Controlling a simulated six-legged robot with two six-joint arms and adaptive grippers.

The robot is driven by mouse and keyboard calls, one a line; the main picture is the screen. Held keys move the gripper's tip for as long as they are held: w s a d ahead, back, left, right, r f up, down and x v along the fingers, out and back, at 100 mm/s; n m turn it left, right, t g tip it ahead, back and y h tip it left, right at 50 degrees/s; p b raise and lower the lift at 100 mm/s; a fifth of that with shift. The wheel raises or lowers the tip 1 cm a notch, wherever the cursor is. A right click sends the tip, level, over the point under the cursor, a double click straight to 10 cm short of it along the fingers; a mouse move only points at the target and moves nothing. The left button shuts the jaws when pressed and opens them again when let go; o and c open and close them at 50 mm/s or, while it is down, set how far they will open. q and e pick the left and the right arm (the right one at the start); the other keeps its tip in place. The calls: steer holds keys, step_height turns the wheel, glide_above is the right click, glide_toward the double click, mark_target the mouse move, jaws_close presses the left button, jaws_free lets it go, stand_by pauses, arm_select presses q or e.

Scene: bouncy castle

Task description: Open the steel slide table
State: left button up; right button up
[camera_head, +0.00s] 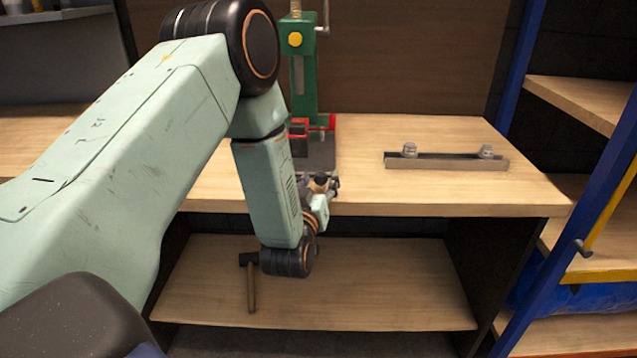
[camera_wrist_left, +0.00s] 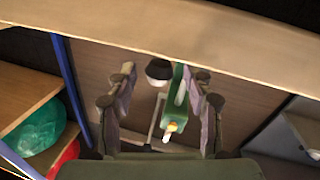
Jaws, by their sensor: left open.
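A grey steel slide (camera_head: 318,155) lies on the wooden bench at the foot of a green upright machine (camera_head: 304,80) with red parts around its base. My left gripper (camera_head: 322,184) is at the bench's front edge, just in front of the slide, and partly hidden by its own wrist. In the left wrist view, my left gripper (camera_wrist_left: 162,103) is open. A dark round knob (camera_wrist_left: 158,70) shows between its fingers, and I cannot tell whether they touch it. The green machine (camera_wrist_left: 181,95) shows beyond, upside down. My right gripper is not in view.
A long steel bar with two bolts (camera_head: 445,161) lies on the right of the bench (camera_head: 450,195). A hammer (camera_head: 251,285) lies on the lower shelf (camera_head: 380,290). Blue-framed shelving (camera_head: 560,250) stands at the right. The bench between machine and bar is clear.

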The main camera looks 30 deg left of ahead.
arm_select(q)
steer(key=shift+w+a+f, duration=0.1)
steer(key=c, duration=0.4)
jaws_close()
